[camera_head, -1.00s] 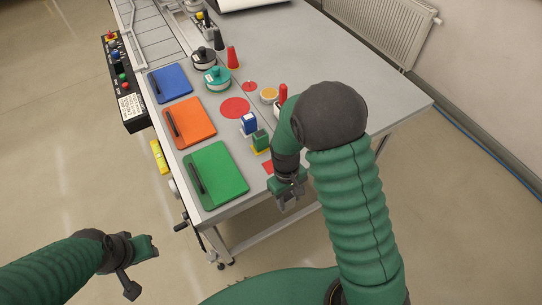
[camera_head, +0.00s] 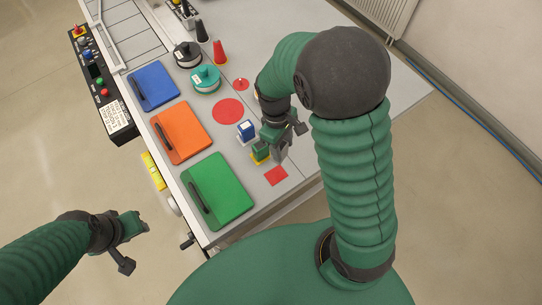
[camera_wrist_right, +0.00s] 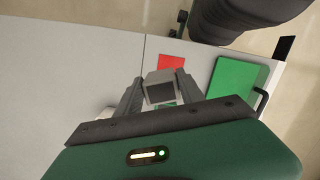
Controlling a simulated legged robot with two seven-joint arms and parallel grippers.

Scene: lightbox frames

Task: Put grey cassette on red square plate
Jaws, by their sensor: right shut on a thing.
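The grey cassette (camera_wrist_right: 160,77) is a small grey box with a dark face, between the fingers of my right gripper in the right wrist view. My right gripper (camera_head: 280,150) is shut on it, over the table's near right part beside the green stamp (camera_head: 260,152). In the head view I cannot clearly separate the cassette from the grey fingers. The red square plate (camera_head: 276,176) lies flat and bare on the table, just nearer than the gripper; it also shows in the wrist view (camera_wrist_right: 171,62). My left gripper (camera_head: 130,240) is off the table; its jaws are unclear.
A blue stamp (camera_head: 245,131) and a red round plate (camera_head: 228,111) are near the gripper. The table right of the plate is clear.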

